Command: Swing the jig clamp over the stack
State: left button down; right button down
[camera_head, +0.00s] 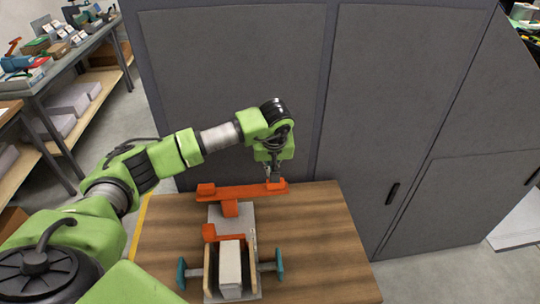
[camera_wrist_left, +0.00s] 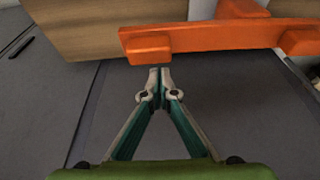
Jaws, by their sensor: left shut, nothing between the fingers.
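The orange jig clamp (camera_head: 240,191) lies crosswise at the far end of the jig on the wooden table, away from the stack. The pale stack (camera_head: 230,264) stands upright between the jig's wooden side walls. Teal-ended screw handles (camera_head: 278,265) stick out on both sides. My left gripper (camera_head: 272,178) is at the right end of the clamp bar, on its far side. In the left wrist view, its fingers (camera_wrist_left: 160,75) are shut and empty, tips close to the orange bar (camera_wrist_left: 200,42) beside its end block. I cannot tell whether they touch. My right gripper is not in view.
A tall grey cabinet (camera_head: 235,80) stands right behind the table, close to my left gripper. The wooden table (camera_head: 320,250) is bare right of the jig. A shelf bench (camera_head: 70,60) with small items stands at the far left.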

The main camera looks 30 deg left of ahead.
pick_arm(q)
jog(key=shift+s+d, duration=0.2)
jog(key=shift+s, duration=0.1)
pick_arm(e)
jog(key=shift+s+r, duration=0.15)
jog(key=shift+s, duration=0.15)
pick_arm(q)
jog(key=shift+w, duration=0.1)
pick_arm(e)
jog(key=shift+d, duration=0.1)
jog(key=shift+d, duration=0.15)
